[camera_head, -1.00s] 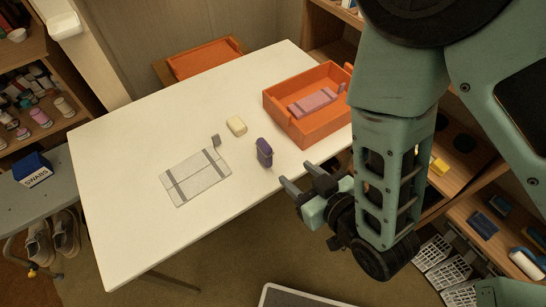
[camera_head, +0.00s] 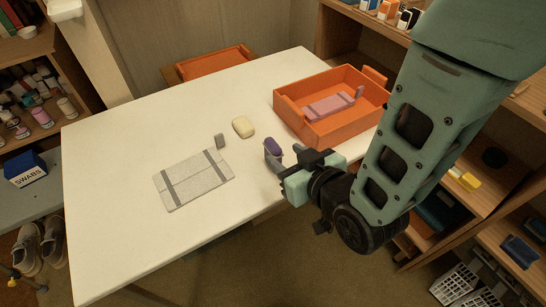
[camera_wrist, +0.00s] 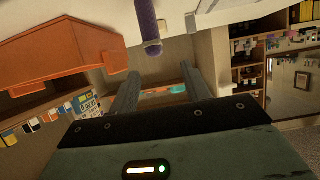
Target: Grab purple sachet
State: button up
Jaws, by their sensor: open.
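The purple sachet (camera_head: 272,147) stands upright near the table's right edge in the head view. It also shows at the top middle of the wrist view (camera_wrist: 148,22), beyond the fingertips and roughly between them. My gripper (camera_head: 283,160) is open and empty. It is close to the sachet at the table edge, with its fingers pointing toward it. In the wrist view the two fingers (camera_wrist: 160,80) are spread apart with nothing between them. A finger and the gripper body hide part of the sachet's lower right side in the head view.
An orange bin (camera_head: 330,135) holding a pink item (camera_head: 330,106) stands right behind the sachet. A cream soap-like block (camera_head: 243,127), a small grey block (camera_head: 220,141) and a grey flat pouch (camera_head: 195,181) lie to the left. The white table's (camera_head: 120,240) front left is clear.

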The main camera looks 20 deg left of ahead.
aim_at(274, 145)
jog(key=shift+d+p+x, duration=0.2)
jog(key=shift+p+x, duration=0.25)
jog(key=shift+x, duration=3.5)
jog(key=shift+w, duration=0.2)
grip_shut()
